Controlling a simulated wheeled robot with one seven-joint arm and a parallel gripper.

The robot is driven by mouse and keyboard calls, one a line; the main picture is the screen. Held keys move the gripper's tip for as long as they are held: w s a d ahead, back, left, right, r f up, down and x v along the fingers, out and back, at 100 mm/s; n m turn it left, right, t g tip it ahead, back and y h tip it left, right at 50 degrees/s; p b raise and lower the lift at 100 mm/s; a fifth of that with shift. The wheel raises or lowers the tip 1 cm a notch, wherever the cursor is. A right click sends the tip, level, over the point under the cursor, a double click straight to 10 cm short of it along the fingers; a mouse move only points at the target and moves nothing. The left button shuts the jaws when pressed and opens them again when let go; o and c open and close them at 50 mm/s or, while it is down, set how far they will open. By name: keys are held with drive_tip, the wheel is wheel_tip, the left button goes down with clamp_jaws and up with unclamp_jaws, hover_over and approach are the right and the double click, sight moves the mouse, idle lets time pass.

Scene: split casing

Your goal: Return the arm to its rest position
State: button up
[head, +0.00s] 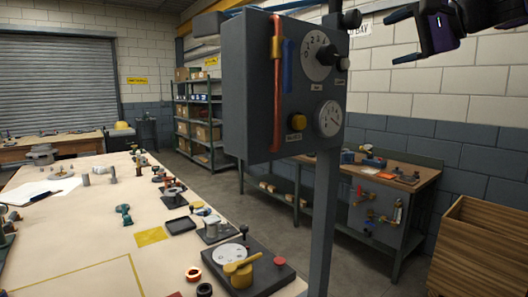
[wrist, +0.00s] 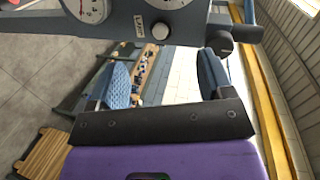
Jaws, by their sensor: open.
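My gripper (head: 393,38) is at the upper right of the head view, raised in the air to the right of the grey control box. Its two dark fingers are apart with nothing between them. In the wrist view my gripper (wrist: 163,72) shows two blue padded fingers spread wide, also empty. The rest of my arm is mostly cut off by the top right of the head view. The grey control box (head: 245,85) on a post carries dials and a yellow button; part of it also shows at the top of the wrist view (wrist: 125,22).
A long workbench (head: 75,245) with many small parts fills the left. A second bench (head: 420,178) stands by the right wall. A wooden crate (head: 480,245) is at the lower right. Shelves (head: 200,120) stand at the back. Open floor lies between the benches.

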drive_tip(key=s+d+f+n+g+h, duration=0.1)
drive_tip(key=s+f+n+g+h, duration=0.2)
drive_tip(key=s+f, duration=0.9)
drive_tip(key=s+d+f+n+g+h, duration=0.1)
drive_tip(key=s+f+n+g+h, duration=0.3)
drive_tip(key=s+f, duration=0.7)
wheel_tip(320, 180, down, 6)
drive_tip(key=shift+s+f+n+h, duration=0.25)
drive_tip(key=shift+s+n+h, duration=0.15)
drive_tip(key=shift+n+h, duration=0.65)
